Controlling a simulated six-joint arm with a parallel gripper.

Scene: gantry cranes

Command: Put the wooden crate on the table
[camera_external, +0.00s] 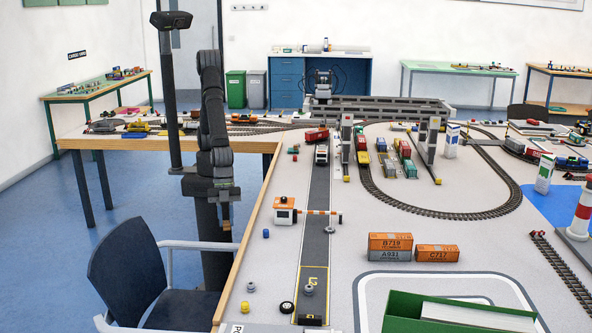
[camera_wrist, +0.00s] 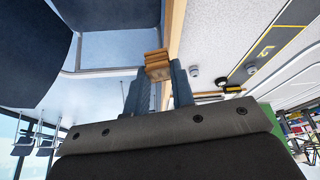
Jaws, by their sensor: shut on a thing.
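The wooden crate (camera_wrist: 158,66) is small and light brown with slatted sides. It sits between the two fingertips of my gripper (camera_wrist: 160,84) in the wrist view. In the external view my gripper (camera_external: 225,207) points down just left of the table's wooden edge, and the crate (camera_external: 226,224) shows as a small brown piece at its tip. My gripper is shut on the crate and holds it in the air, beside the table edge. The table (camera_external: 345,300) has a pale grey top with a model rail and road layout.
A blue chair (camera_external: 125,270) stands below and left of my gripper.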

